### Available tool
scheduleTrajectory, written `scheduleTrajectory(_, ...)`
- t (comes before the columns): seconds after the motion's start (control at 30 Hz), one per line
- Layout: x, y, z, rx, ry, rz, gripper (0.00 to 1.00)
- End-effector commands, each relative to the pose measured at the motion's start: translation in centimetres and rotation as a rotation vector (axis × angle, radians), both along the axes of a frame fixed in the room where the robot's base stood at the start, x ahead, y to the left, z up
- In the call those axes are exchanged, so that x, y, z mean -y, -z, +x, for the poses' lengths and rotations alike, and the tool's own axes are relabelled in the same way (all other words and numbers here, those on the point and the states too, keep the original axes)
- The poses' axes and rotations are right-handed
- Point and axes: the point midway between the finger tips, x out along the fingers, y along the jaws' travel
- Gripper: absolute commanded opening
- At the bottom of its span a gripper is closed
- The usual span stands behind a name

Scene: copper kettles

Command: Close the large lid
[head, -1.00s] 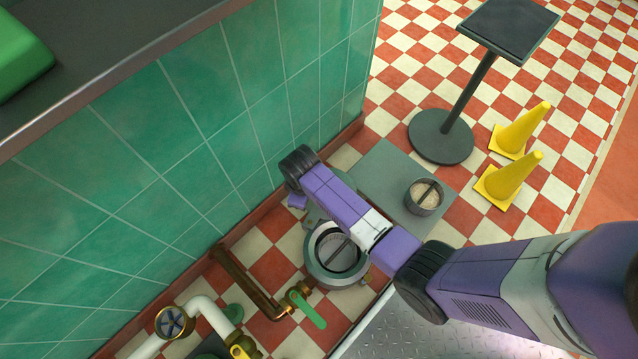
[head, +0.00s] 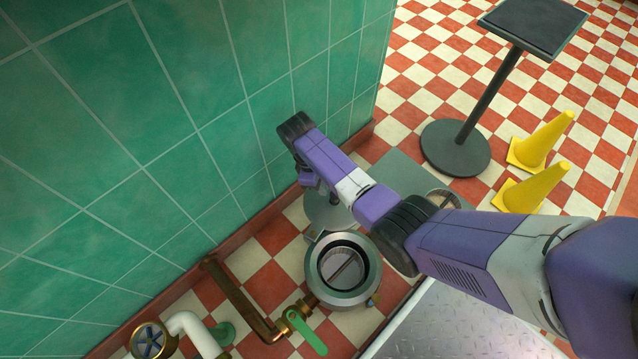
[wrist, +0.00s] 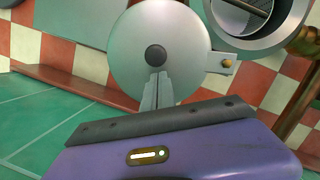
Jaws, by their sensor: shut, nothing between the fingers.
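The large lid (wrist: 140,50) is a round grey metal disc with a dark knob (wrist: 155,55) at its middle. In the wrist view it stands open beside the large kettle (wrist: 250,20), joined at a hinge with a brass bolt (wrist: 227,63). The head view shows the open kettle (head: 316,268) with a bar across its mouth, and part of the lid (head: 322,210) under my arm. My gripper (wrist: 157,78) is shut and empty, its fingertips in front of the lid just below the knob. I cannot tell whether they touch it. The fingers are hidden in the head view.
A green tiled wall (head: 160,130) stands close on the left. Brass and white pipes with a green lever (head: 308,332) are near the kettle. A smaller round vessel (head: 440,198) is partly behind my arm. A black stand (head: 455,148) and two yellow cones (head: 535,190) are further right.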

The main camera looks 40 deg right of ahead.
Motion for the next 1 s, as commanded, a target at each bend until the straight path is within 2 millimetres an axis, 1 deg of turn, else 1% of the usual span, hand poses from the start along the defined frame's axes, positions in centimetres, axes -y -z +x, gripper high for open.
scheduleTrajectory(0.03,0.1,1.2,-0.2,-0.001,0.000,0.000,0.00)
scheduleTrajectory(0.1,0.2,1.9,-0.4,-0.001,0.000,0.000,0.00)
scheduleTrajectory(0.27,0.3,2.8,-0.5,0.001,0.000,-0.001,0.00)
scheduleTrajectory(0.73,0.4,2.8,-0.7,0.000,0.004,0.000,0.00)
scheduleTrajectory(0.87,0.5,2.6,-0.9,-0.001,0.029,0.001,0.00)
scheduleTrajectory(1.0,0.8,2.4,-1.6,-0.002,0.089,0.001,0.00)
